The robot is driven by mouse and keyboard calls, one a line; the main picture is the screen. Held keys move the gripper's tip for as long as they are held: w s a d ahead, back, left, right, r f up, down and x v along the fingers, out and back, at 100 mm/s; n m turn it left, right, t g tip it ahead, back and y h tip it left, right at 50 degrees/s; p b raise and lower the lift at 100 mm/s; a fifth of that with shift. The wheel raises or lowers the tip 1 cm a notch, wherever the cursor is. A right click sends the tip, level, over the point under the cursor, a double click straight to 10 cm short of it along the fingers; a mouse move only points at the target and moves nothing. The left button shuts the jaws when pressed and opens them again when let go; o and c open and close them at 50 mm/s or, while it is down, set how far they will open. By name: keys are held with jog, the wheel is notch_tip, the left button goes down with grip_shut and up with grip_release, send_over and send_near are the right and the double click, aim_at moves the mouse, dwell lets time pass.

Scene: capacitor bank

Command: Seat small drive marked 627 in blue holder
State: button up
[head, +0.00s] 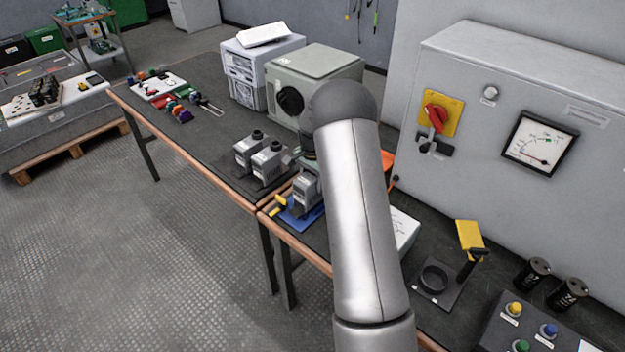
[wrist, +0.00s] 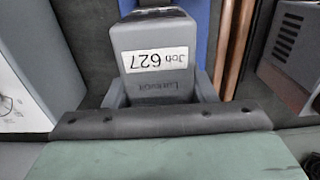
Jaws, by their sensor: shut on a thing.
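The small drive marked 627 (wrist: 160,88) is grey, with a white "Job 627" label that reads upside down in the wrist view. My gripper (wrist: 160,100) is shut on it. In the head view the drive (head: 304,192) is upright at or just above the blue holder (head: 293,220), which has a yellow part at its left. I cannot tell whether the drive touches the holder. In the wrist view a blue strip of the holder (wrist: 204,42) shows beside the drive. My arm hides the right part of the holder and most of my gripper in the head view.
Two similar grey drives (head: 257,155) stand left of the holder on the dark bench. A grey-green box with a black knob (head: 291,99) is behind. A large grey cabinet (head: 530,130) stands at the right. A black ring fixture (head: 436,280) is at the front right.

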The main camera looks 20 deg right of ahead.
jog(key=shift+f+b, duration=0.5)
jog(key=shift+f, duration=0.25)
jog(key=o, duration=1.5)
jog(key=shift+f, duration=0.1)
notch_tip(320, 180, up, 18)
jog(key=b, duration=0.1)
jog(key=shift+f, duration=0.2)
